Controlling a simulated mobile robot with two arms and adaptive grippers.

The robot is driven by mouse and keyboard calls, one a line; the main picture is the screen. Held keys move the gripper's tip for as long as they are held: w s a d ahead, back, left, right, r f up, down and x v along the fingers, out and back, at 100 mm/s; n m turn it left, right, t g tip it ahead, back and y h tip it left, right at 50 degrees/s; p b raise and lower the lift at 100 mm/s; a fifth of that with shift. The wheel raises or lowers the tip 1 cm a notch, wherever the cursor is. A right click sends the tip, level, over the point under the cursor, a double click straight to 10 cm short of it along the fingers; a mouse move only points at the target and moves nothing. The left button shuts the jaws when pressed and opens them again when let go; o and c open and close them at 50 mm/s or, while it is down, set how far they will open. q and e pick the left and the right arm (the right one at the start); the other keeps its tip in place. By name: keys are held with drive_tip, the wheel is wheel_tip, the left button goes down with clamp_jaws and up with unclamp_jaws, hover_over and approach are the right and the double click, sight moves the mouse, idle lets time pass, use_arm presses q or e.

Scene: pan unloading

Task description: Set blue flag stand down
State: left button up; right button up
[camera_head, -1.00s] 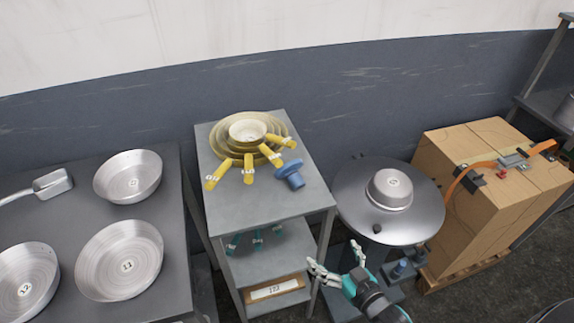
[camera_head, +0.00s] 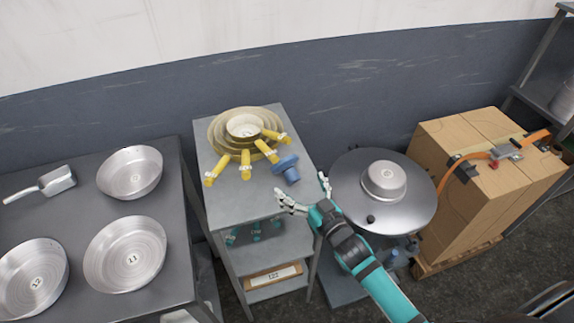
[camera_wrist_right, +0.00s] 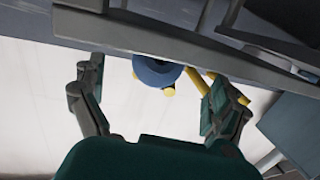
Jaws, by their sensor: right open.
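The blue stand (camera_head: 286,164), a wide disc with a narrower barrel, is on the right side of the grey rack's top (camera_head: 235,205). I cannot tell whether it stands or lies tilted; no flag shows on it. My right gripper (camera_head: 303,188) is open and empty at the rack's front right edge, with its fingers spread toward the stand and apart from it. In the right wrist view the stand (camera_wrist_right: 157,73) appears as a blue disc beyond the open fingers (camera_wrist_right: 155,98). My left gripper is not in view.
Nested pans (camera_head: 225,130) with yellow clamp handles (camera_head: 246,165) sit left of the stand. A round metal table (camera_head: 345,185) holds a small pan (camera_head: 384,180) on the right. Pans (camera_head: 125,255) and a scoop (camera_head: 55,182) lie on the left table. The rack top's front left is bare.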

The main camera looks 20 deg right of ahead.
sight(296, 179)
drive_tip(key=shift+w+a+r, duration=0.1)
drive_tip(key=shift+w, duration=0.25)
drive_tip(key=p+x, duration=0.2)
drive_tip(key=x, duration=0.2)
drive_tip(key=shift+w, duration=0.15)
drive_tip(key=shift+w+a, duration=0.1)
drive_tip(key=shift+w, duration=0.05)
drive_tip(key=c, duration=2)
clamp_jaws()
